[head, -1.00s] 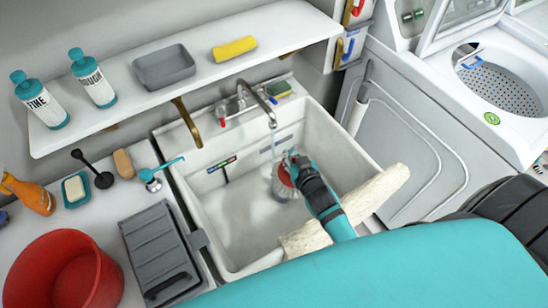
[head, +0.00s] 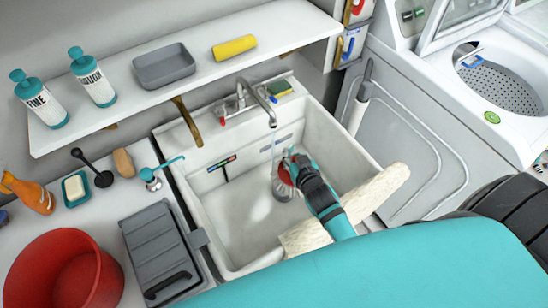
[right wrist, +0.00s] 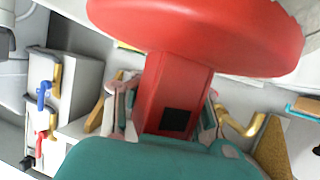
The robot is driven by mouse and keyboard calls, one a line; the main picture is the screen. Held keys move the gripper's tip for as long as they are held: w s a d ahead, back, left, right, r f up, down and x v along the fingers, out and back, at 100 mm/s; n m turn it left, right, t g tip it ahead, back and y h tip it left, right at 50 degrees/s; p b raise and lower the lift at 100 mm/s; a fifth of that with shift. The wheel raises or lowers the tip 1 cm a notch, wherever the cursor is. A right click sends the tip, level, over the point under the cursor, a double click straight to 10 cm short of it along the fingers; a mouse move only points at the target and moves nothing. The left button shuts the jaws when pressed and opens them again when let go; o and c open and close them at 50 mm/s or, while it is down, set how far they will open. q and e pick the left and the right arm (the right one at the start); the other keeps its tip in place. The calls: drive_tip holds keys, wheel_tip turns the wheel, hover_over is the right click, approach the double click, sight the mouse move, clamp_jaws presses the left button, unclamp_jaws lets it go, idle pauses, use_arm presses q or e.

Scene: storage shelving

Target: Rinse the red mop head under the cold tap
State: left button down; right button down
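My right gripper (head: 290,168) reaches into the white sink basin (head: 320,135) from the right. It is shut on the red mop head (head: 283,181), whose pale bristles hang low in the basin. The right wrist view shows the red stem of the mop head (right wrist: 178,85) between my fingers (right wrist: 168,112), under its wide red disc. The chrome tap (head: 262,104) is above and just left of the gripper. A thin pale stream (head: 274,140) seems to fall from its spout towards the mop head; exact contact is unclear. My left gripper is out of view.
A white shelf (head: 130,115) overhangs the back left. A red bucket (head: 65,272) and a grey box (head: 155,250) stand on the left counter. A washing machine (head: 425,120) is at the right.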

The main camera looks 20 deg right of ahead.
drive_tip(key=shift+r, duration=0.1)
drive_tip(key=s+r+p, duration=0.1)
drive_tip(key=p, duration=0.1)
drive_tip(key=s+d+r+p, duration=0.1)
drive_tip(key=s+r+p, duration=0.1)
drive_tip(key=shift+s+r+p, duration=0.1)
drive_tip(key=shift+s+p, duration=0.1)
drive_tip(key=shift+p, duration=0.1)
drive_tip(key=shift+s+d+r+p, duration=0.15)
drive_tip(key=shift+s+r+p, duration=0.25)
drive_tip(key=shift+s+p, duration=0.15)
drive_tip(key=shift+s+d, duration=0.1)
drive_tip(key=shift+s, duration=0.05)
